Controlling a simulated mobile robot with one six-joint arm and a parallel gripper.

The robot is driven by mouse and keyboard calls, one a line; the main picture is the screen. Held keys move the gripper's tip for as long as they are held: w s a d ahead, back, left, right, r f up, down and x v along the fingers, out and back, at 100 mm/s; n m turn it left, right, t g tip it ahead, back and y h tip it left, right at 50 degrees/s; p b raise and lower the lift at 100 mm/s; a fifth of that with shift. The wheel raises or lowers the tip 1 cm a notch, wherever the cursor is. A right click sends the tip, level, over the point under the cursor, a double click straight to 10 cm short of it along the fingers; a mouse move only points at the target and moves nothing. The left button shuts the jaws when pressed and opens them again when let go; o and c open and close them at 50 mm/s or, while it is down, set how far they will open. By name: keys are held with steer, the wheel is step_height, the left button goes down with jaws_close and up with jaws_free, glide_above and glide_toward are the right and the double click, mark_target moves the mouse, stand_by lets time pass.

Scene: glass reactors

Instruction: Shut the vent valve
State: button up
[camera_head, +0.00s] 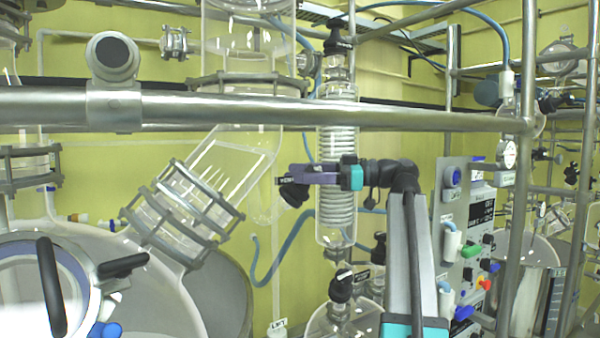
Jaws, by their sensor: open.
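A black valve knob (294,194) sits on a glass side tube left of the coiled glass condenser (336,215). A small dark label with unreadable white letters shows just above the knob; I cannot tell for sure that this is the vent valve. My gripper (290,178) reaches in from the right, in front of the condenser, with its fingers pointing left. It is open, and its tips are at the label and the top of the knob. I cannot tell whether they touch it. The fingers partly hide the knob's upper part.
A thick steel rail (420,118) crosses the view above my gripper. Other black knobs show on top of the condenser (337,40) and below it (341,286). A control panel (475,215) stands at right. A clamped glass neck (180,210) and a large vessel fill the left.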

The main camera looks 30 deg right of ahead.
steer(key=c, duration=1.1)
steer(key=shift+o, duration=0.2)
steer(key=shift+f+m, duration=0.1)
steer(key=shift+m, duration=0.3)
